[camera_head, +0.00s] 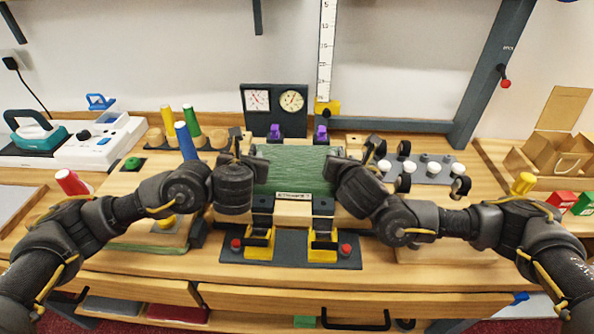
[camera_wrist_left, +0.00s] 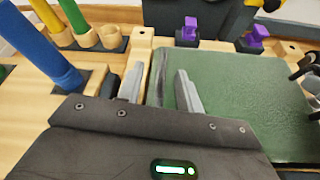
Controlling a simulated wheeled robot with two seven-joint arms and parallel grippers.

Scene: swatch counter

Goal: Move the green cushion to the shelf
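The green cushion (camera_head: 292,168) is a flat dark green block in the middle of the counter, lying in a wooden and black holder with yellow clamps (camera_head: 260,243) at its front. It also shows in the left wrist view (camera_wrist_left: 235,100). My left gripper (camera_head: 246,150) is at the cushion's left edge. In the left wrist view its two fingers (camera_wrist_left: 159,72) stand apart, one outside the edge and one over the green top. My right gripper (camera_head: 344,158) is at the cushion's right edge; its fingers are hidden. Shelf-like openings (camera_head: 150,318) show under the counter front.
Coloured rods (camera_head: 186,141) stand left of the cushion. Two dials (camera_head: 274,100) and purple clamps (camera_head: 321,134) are behind it. A grey rack with white knobs (camera_head: 430,168) is at the right. A cardboard box (camera_head: 558,155) stands far right. The counter's front strip is mostly clear.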

